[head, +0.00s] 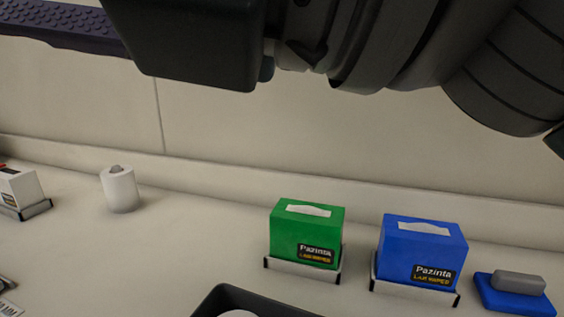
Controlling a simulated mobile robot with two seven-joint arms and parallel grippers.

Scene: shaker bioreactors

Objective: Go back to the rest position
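A large dark arm of mine crosses the top of the head view from the right, close to the camera. At its left end a dark bumpy bar, which looks like a finger of my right gripper (62,27), runs out at the upper left edge. Only one finger shows and its tip is cut off, so I cannot tell whether it is open or shut. Nothing held shows in this view. My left gripper is not in view.
On the pale bench stand a green wipes box (307,233), a blue wipes box (421,250), a white roll (119,189) and a white box (18,188). A grey block (518,282) lies on a blue pad (511,298). A black bin (240,297) is at the front.

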